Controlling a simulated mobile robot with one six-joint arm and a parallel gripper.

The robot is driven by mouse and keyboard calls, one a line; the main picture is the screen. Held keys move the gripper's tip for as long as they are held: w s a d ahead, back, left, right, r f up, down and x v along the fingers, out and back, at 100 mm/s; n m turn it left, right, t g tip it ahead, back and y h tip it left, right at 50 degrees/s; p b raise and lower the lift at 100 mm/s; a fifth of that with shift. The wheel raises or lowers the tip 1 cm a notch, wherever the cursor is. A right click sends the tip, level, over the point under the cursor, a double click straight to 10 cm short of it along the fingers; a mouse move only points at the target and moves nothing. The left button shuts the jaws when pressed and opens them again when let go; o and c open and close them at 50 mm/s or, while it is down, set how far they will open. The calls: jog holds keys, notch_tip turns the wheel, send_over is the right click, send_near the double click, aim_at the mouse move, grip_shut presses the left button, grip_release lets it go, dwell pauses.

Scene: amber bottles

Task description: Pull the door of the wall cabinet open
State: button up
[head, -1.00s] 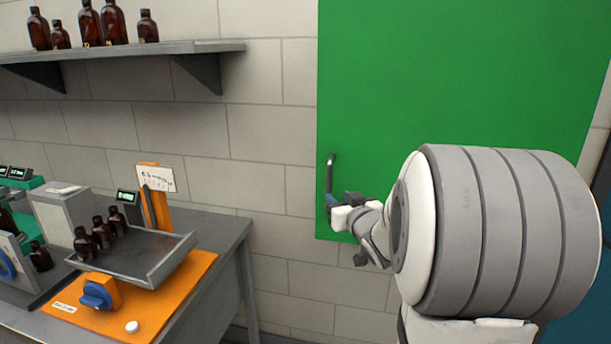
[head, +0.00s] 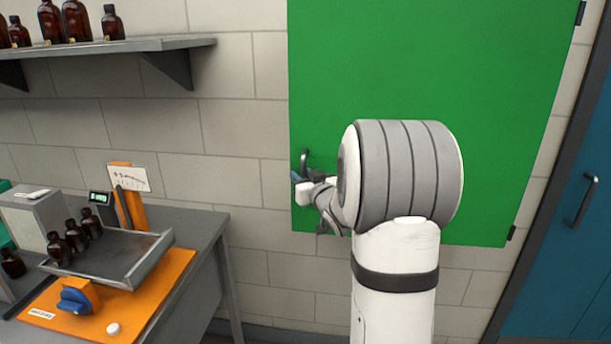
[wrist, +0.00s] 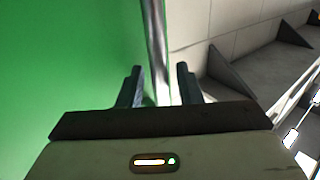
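The wall cabinet's green door (head: 420,70) lies flat and looks shut, with hinges on its right edge. Its dark bar handle (head: 304,160) is upright near the lower left corner. My gripper (head: 300,180) is at the lower part of this handle, partly hidden by my arm. In the wrist view the handle (wrist: 157,40) runs between the two fingers of my gripper (wrist: 158,88). The fingers are apart, with a gap visible on each side of the bar. The green door (wrist: 70,60) fills the left of that view.
A grey shelf (head: 110,48) with amber bottles (head: 75,20) is on the wall at left. Below it a bench (head: 205,235) holds an orange scale (head: 150,285) with a tray and small bottles. A blue door (head: 570,220) stands at right. The wall below the cabinet is clear.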

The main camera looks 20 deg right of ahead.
grip_shut()
dwell(0.3)
